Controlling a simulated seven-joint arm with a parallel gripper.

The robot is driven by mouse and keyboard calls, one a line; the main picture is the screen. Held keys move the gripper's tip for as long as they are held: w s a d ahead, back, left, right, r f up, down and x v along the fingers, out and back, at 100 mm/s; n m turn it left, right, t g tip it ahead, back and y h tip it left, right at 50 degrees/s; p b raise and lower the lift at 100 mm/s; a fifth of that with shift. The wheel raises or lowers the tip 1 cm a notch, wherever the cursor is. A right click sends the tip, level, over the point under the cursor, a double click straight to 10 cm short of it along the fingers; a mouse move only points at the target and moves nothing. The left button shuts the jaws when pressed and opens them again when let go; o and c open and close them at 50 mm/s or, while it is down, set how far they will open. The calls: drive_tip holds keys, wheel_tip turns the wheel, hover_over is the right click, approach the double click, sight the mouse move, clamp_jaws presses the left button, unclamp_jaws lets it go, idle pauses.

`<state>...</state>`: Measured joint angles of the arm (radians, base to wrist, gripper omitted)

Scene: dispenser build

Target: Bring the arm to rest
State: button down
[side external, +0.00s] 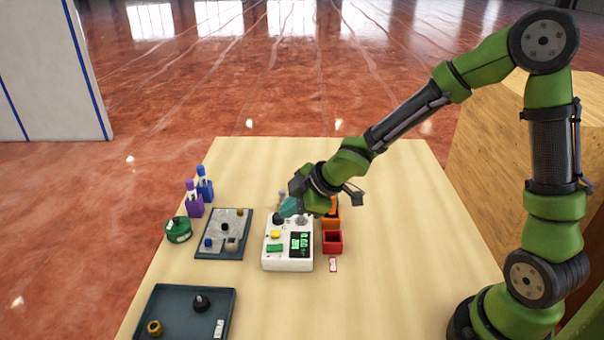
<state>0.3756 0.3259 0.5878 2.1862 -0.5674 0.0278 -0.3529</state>
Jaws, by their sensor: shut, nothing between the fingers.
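My green arm reaches in from the right, bent down over the table. My gripper (284,212) is shut and holds nothing. It is low over the back left part of a white device (289,264) with a lit green display (301,242), a yellow button (275,234) and a green button (275,248). A dark round knob sits just under the fingertips; I cannot tell whether they touch it. My wrist hides part of the device's back edge and what stands behind it.
The pale table (390,270) is bare at right. A red bin (332,243) and orange bin (331,219) stand beside the device. Left are a grey tray (211,246), green round container (178,230), purple bottle (194,204), blue bottle (204,188) and dark front tray (178,302).

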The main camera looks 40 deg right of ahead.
drive_tip(key=s+d+r+m+g+h, duration=0.2)
drive_tip(key=s+d+r+m+h, duration=0.25)
drive_tip(key=s+d+m, duration=0.45)
drive_tip(key=s+a+r+m+t+y, duration=0.2)
drive_tip(key=s+r+m, duration=0.4)
drive_tip(key=s+r, duration=0.4)
drive_tip(key=shift+s+a+r+m+y, duration=0.15)
drive_tip(key=shift+s+a+m+y, duration=0.2)
drive_tip(key=shift+s+y, duration=0.4)
